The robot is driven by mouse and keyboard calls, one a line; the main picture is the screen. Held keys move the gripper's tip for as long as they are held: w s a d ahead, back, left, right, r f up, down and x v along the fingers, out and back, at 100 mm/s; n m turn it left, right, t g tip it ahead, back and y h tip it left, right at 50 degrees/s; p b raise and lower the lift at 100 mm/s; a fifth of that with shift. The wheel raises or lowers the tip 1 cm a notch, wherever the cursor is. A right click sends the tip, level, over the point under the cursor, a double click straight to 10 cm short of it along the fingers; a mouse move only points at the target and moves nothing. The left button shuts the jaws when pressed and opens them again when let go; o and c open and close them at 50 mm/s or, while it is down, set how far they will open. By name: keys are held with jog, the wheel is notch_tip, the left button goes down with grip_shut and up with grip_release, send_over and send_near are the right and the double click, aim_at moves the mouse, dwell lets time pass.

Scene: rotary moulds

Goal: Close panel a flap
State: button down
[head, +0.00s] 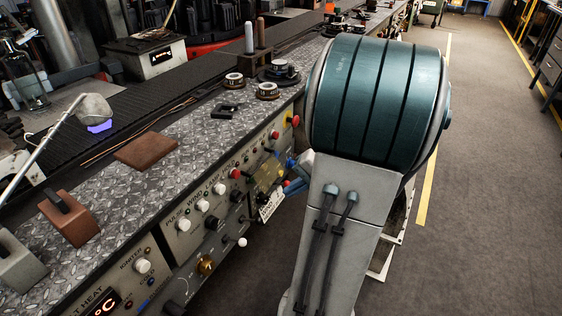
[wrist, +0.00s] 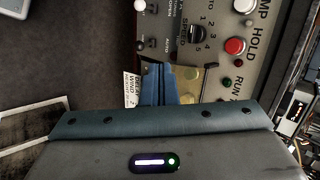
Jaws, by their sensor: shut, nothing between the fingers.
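A see-through yellowish flap (head: 266,174) sits on the sloping control panel (head: 190,236), beside my gripper. In the wrist view the flap (wrist: 189,84) shows as an amber patch just right of my fingers; I cannot tell its exact angle. My gripper (head: 293,187) is partly hidden behind my own arm in the head view. In the wrist view my gripper (wrist: 158,70) shows blue fingers pressed together, empty, pointing at the panel. I cannot tell whether they touch the flap.
A white tag (wrist: 131,90) hangs left of my fingers, and a black speed knob (wrist: 197,34) and red hold button (wrist: 235,46) are near. The diamond-plate bench top (head: 90,210) holds a brown slab (head: 146,152). Open floor (head: 480,170) lies to the right.

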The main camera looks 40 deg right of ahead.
jog(key=s+d+r+m+t+h+p, duration=0.1)
jog(key=s+d+r+m+t+p, duration=0.25)
jog(key=d, duration=0.45)
jog(key=b, duration=0.3)
send_near(278, 181)
jog(key=x, duration=0.6)
jog(key=shift+w+f+n, duration=0.25)
jog(key=shift+w+n, duration=0.1)
jog(key=shift+a, duration=0.1)
